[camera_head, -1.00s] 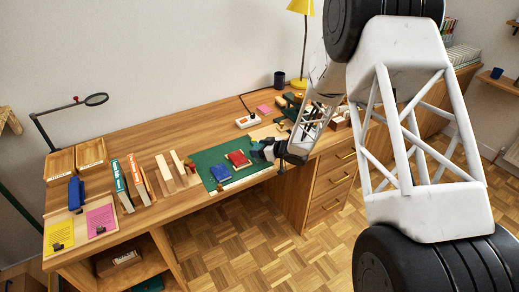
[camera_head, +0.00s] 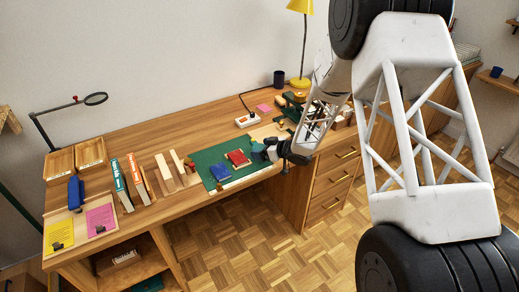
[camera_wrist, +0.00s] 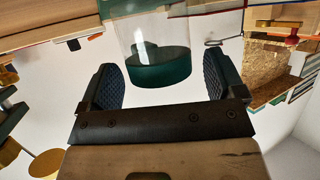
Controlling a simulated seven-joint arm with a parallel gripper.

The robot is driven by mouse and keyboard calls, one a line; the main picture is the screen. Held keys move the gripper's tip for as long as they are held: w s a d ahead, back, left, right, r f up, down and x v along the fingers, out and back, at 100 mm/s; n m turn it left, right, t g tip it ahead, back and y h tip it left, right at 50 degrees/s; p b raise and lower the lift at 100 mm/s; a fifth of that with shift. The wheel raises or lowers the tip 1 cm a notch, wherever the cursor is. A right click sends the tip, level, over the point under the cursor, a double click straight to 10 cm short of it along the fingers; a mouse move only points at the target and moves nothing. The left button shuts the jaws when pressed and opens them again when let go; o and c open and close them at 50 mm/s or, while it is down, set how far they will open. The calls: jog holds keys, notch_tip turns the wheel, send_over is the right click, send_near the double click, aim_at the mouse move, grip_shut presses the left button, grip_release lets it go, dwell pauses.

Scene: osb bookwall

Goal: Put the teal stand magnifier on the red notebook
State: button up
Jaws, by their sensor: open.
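The teal stand magnifier (camera_wrist: 158,70) has a teal round top and a clear body. In the wrist view, which looks upside down, it shows ahead of and between my two dark finger pads. My gripper (camera_wrist: 165,84) is open, with a visible gap between each pad and the magnifier. In the head view the magnifier (camera_head: 257,151) is a small teal shape just left of my gripper (camera_head: 270,150), close to the right edge of the red notebook (camera_head: 238,158). I cannot tell whether its base rests on the notebook; the notebook lies on the green mat (camera_head: 206,158).
A blue book (camera_head: 221,173) lies left of the red notebook. Upright books (camera_head: 122,184) and wooden blocks (camera_head: 164,173) stand farther left. Desk drawers (camera_head: 335,180) are below my arm.

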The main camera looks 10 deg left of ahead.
jog(key=shift+v, duration=3.1)
jog(key=shift+w, duration=0.1)
jog(key=shift+w+d+r, duration=0.15)
jog(key=shift+d+r, duration=0.2)
jog(key=shift+r, duration=0.1)
jog(key=d+r+m+t+h, duration=0.4)
jog(key=d+r+t+h, duration=0.1)
jog(key=d+r, duration=0.65)
jog(key=s+d+r+m+h, duration=0.4)
jog(key=s+d+r+h, duration=0.2)
jog(key=s+d+r, duration=0.45)
jog(key=s+d+r+m+g+h, duration=0.1)
jog(key=s+d+r+m+h, duration=0.15)
jog(key=s+d, duration=0.4)
jog(key=s+d+r+m+g+h, duration=0.1)
jog(key=s+d+r+m+g, duration=0.15)
jog(key=s, duration=0.65)
jog(key=s+d+r+m+g+y, duration=0.1)
jog(key=s+g, duration=0.2)
jog(key=s, duration=1.6)
jog(key=shift+s+m+y, duration=0.3)
jog(key=shift+s+y, duration=0.05)
jog(key=shift+s, duration=0.05)
